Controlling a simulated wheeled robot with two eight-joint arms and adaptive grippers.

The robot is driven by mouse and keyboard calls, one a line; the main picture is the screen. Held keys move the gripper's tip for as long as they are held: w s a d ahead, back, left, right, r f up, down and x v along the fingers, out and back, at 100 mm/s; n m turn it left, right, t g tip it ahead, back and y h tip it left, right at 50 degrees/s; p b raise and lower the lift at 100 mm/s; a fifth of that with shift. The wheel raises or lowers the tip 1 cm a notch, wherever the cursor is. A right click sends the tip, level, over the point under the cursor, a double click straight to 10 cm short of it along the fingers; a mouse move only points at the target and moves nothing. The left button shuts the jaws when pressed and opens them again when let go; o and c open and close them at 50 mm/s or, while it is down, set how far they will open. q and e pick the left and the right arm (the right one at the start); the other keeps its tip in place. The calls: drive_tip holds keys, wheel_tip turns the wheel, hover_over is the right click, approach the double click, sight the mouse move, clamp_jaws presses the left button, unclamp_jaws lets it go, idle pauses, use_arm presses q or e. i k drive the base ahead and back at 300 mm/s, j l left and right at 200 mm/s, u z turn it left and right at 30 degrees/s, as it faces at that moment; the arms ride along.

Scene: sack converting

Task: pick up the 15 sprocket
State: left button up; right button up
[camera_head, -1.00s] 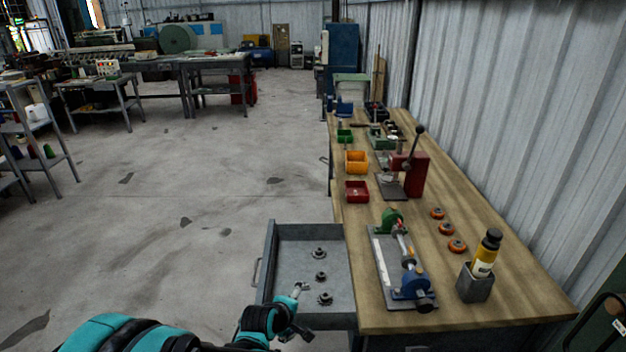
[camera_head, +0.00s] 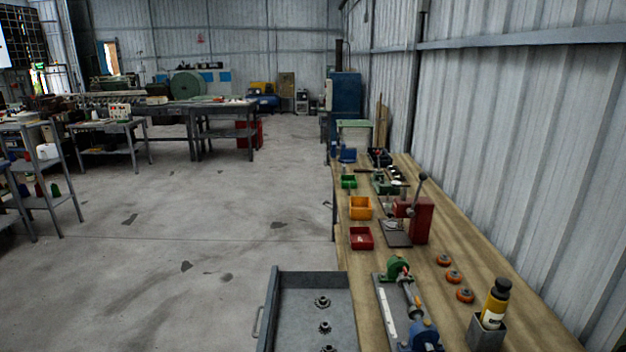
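Several small dark sprockets lie in a row in the open grey drawer (camera_head: 289,310) at the left of the workbench. The far sprocket (camera_head: 322,302) and the middle sprocket (camera_head: 325,327) show whole. The near sprocket (camera_head: 328,348) is cut by the bottom edge of the picture. Their tooth counts are too small to read, so I cannot tell which is the 15 sprocket. Neither of my grippers is in the picture.
The wooden workbench (camera_head: 470,290) runs along the corrugated wall. The floor left of the drawer is clear.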

sight(322, 301)
drive_tip(key=i+j+u, duration=0.2)
drive_tip(key=j, duration=0.15)
drive_tip(key=i+j+u, duration=0.1)
drive_tip(key=j+u, duration=0.15)
drive_tip(key=i+j+u, duration=0.2)
drive_tip(key=j, duration=0.15)
drive_tip(key=i+j+u, duration=0.55)
drive_tip(key=i+j, duration=0.15)
drive_tip(key=i, duration=0.25)
drive_tip(key=i+z, duration=0.75)
drive_tip(key=i+j+z, duration=0.2)
drive_tip(key=i+z, duration=0.6)
drive_tip(key=i+j+z, duration=0.15)
drive_tip(key=z, duration=0.3)
drive_tip(key=i+j+z, duration=0.25)
drive_tip(key=z, duration=0.15)
drive_tip(key=i+j+z, duration=0.3)
drive_tip(key=z, duration=0.15)
drive_tip(key=i+j+z, duration=0.15)
drive_tip(key=j+z, duration=0.25)
drive_tip(key=i+j+z, duration=0.1)
drive_tip(key=j+z, duration=0.7)
drive_tip(key=j, duration=0.35)
drive_tip(key=k+j+z, duration=0.1)
drive_tip(key=j+z, duration=0.2)
drive_tip(key=j, duration=0.35)
